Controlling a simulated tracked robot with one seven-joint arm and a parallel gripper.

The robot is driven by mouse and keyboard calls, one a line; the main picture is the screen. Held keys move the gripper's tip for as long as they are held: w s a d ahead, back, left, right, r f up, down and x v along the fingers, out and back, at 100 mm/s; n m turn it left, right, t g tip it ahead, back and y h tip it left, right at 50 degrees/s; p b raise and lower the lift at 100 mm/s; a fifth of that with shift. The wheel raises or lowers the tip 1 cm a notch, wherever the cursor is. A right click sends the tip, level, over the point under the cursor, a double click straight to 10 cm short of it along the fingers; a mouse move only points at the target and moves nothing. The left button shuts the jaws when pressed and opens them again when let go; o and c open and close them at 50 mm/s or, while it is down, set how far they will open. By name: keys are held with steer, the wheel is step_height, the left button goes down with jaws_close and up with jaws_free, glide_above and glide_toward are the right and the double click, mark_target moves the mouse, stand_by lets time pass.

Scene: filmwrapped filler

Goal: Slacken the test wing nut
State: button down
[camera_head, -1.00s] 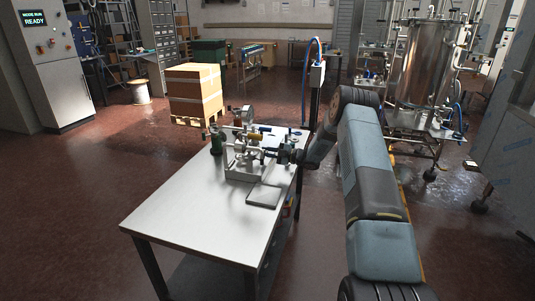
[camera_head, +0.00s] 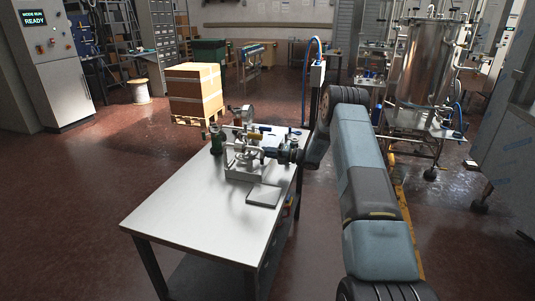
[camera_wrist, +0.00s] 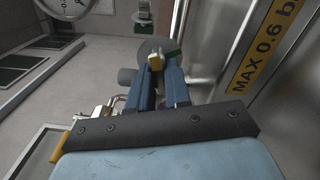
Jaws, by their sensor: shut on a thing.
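The test fixture (camera_head: 240,172), a pale block with pipework and a gauge on top, stands on the far part of the white table (camera_head: 185,210). My gripper (camera_head: 267,152) reaches it from the right. In the wrist view my gripper (camera_wrist: 158,78) has its two blue fingers closed on a small yellowish piece, seemingly the wing nut (camera_wrist: 156,62). A grey round part (camera_wrist: 150,46) with a green edge lies just behind it. The fingers hide most of the held piece, so its wings and thread cannot be made out.
A flat grey plate (camera_head: 263,195) lies on the table in front of the fixture. A round gauge (camera_wrist: 66,6) and a yellow "MAX 0.6 b" label (camera_wrist: 264,45) flank my fingers. The near table half is clear.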

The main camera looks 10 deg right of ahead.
steer(key=n, duration=0.6)
steer(key=shift+s+a+f+n, duration=0.1)
steer(key=shift+a+f+n, duration=0.2)
steer(key=shift+f, duration=0.1)
steer(key=n, duration=0.5)
steer(key=shift+d, duration=0.15)
steer(key=shift+n, duration=0.3)
steer(key=c, duration=1.1)
jaws_free()
steer(key=shift+w+d, duration=0.1)
steer(key=shift+w, duration=0.1)
steer(key=shift+o, duration=0.2)
steer(key=shift+r, duration=0.1)
steer(key=v, duration=1.3)
steer(key=shift+s+d, duration=0.15)
steer(key=shift+d, duration=0.2)
